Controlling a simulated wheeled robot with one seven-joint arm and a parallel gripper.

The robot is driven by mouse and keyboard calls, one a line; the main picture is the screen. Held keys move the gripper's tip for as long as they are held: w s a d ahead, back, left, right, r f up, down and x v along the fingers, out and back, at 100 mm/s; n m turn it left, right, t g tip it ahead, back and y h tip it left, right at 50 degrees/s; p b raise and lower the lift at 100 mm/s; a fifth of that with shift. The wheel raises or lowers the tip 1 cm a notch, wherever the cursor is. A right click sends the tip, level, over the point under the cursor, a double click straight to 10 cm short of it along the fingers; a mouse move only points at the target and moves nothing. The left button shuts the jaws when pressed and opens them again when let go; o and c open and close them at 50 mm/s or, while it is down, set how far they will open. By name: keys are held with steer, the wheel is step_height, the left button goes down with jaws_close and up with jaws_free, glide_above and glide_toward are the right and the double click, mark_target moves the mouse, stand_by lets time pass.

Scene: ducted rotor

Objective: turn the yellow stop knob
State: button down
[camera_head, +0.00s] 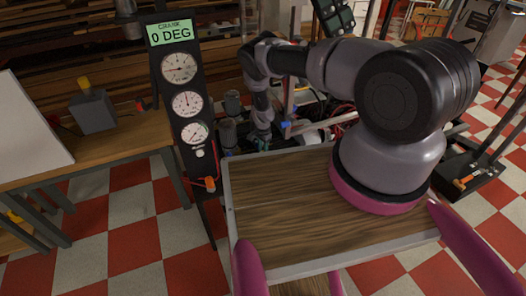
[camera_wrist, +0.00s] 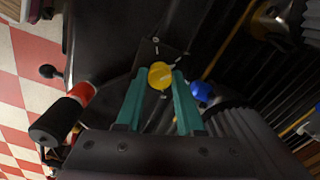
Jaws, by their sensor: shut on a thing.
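The yellow stop knob (camera_wrist: 160,75) is a small round knob on a dark plate with pale marks around it, in the middle of the wrist view. My gripper (camera_wrist: 159,88) has its two teal fingers on either side of the knob, shut on it. In the head view my gripper (camera_head: 262,136) reaches down beyond the wooden top, right of the gauge panel. The yellow knob cannot be made out there.
A blue knob (camera_wrist: 202,91) sits close to the right finger. A black handle (camera_wrist: 57,119) with a red collar (camera_wrist: 83,92) lies to the left. The gauge panel (camera_head: 181,110) reads "CRANK 0 DEG". A wooden workbench (camera_head: 125,140) stands at the left.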

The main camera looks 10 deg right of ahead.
steer(key=m, duration=0.4)
steer(key=shift+m, duration=0.3)
steer(key=m, duration=0.4)
steer(key=shift+m, duration=0.3)
steer(key=m, duration=0.4)
steer(key=shift+w+m, duration=0.1)
steer(key=shift+m, duration=1.9)
steer(key=c, duration=0.5)
jaws_free()
